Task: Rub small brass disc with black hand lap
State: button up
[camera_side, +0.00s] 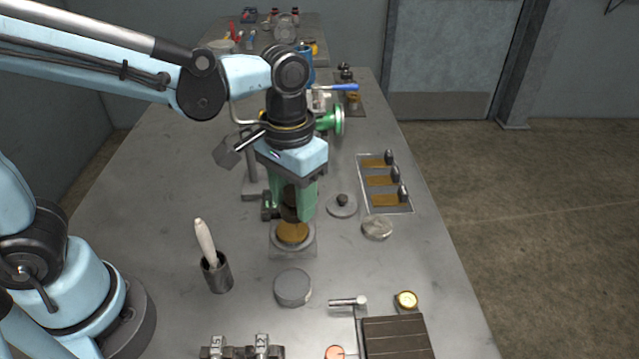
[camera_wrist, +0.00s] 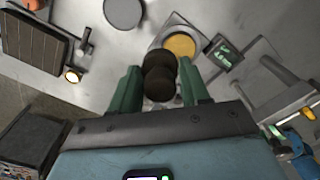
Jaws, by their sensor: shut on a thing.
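A brass-coloured disc (camera_side: 292,232) sits in a grey round holder on a square plate on the table; it also shows in the wrist view (camera_wrist: 180,45). My gripper (camera_side: 291,210) has green fingers and is shut on a dark, knobbed piece, the black hand lap (camera_wrist: 160,80). The lap is upright between the fingers, over the disc's far edge in the side view. Its lower face is hidden, so I cannot tell whether it touches the disc.
A tray (camera_side: 409,209) with brown strips and dark knobs lies to the right. A grey knobbed disc (camera_side: 342,205) and a clear round dish (camera_side: 377,228) stand nearby. A cup (camera_side: 218,275) with a pale-handled tool and a grey puck (camera_side: 292,287) are in front.

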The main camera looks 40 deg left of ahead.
send_over(297, 233)
jog(key=s+d, duration=0.2)
jog(key=shift+a+f, duration=0.1)
jog(key=shift+f, duration=2.75)
jog(key=shift+w+f, duration=0.15)
jog(key=shift+f, duration=0.8)
jog(key=shift+w+a, duration=0.8)
jog(key=shift+a, duration=0.1)
jog(key=shift+c, duration=0.4)
jog(key=shift+w+a, duration=1.6)
jog(key=shift+a, duration=0.05)
jog(key=shift+s+d, duration=2.55)
jog(key=shift+d, duration=0.05)
jog(key=shift+r, duration=4.1)
jog(key=shift+f, duration=0.25)
